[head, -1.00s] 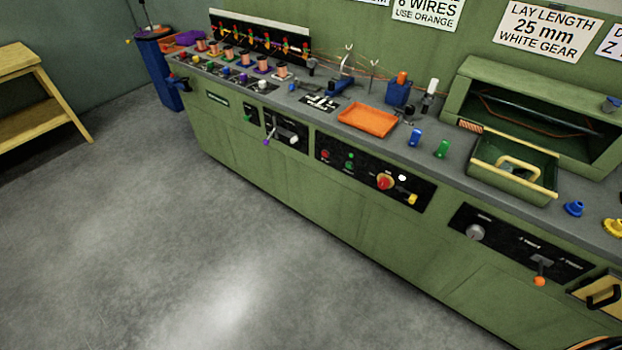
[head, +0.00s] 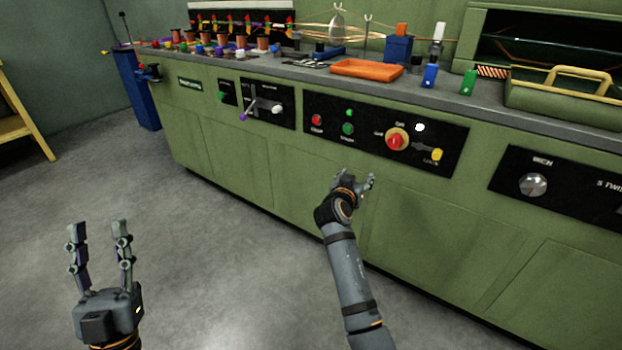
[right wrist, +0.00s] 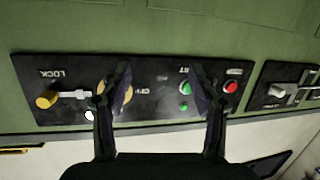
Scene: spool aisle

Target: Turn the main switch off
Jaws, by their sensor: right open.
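The main switch (head: 396,141) is a red knob on a yellow disc, set in a black panel (head: 318,104) on the green machine front. My right gripper (head: 358,180) is open and empty, below and left of the switch in the head view. In the right wrist view, which shows the panel upside down, my right gripper (right wrist: 162,88) has its fingers spread. The yellow disc of the switch (right wrist: 101,88) is mostly hidden behind the left-hand finger there. My left gripper (head: 100,230) is open and empty, low over the floor at the left.
The same panel has a red button (head: 316,120), a green button (head: 348,129), a white lamp (head: 420,127) and a yellow lock piece (head: 437,154). A grey knob (head: 533,185) is on another panel to the right. An orange tray (head: 367,69) lies on the counter above.

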